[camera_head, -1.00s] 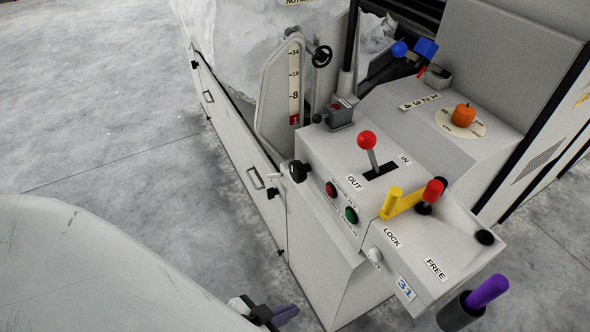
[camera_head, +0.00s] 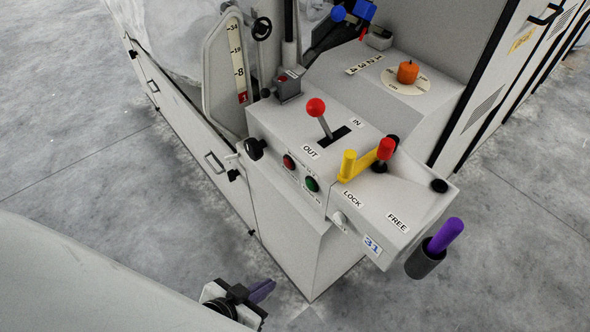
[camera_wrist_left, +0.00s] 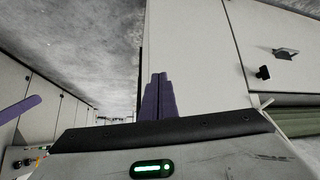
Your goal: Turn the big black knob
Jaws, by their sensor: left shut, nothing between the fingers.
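A large round black knob (camera_head: 255,149) sticks out of the left end of the control box, beside the red and green buttons. Nothing touches it. A smaller black knob (camera_head: 439,185) sits on the lower panel at the right. My left gripper (camera_head: 264,288) is low in the head view, its purple fingers closed together and empty. It is well apart from the large knob, below it in the picture. In the left wrist view the shut fingers (camera_wrist_left: 158,97) point along the pale machine panels. I cannot make out the large knob there. My right gripper is not in view.
The control box carries a red-ball lever (camera_head: 316,107), a yellow handle (camera_head: 348,166), a red knob (camera_head: 386,149) and an orange knob (camera_head: 408,72). A purple handle (camera_head: 446,234) juts out at its lower right corner. Grey floor (camera_head: 90,185) lies open at left.

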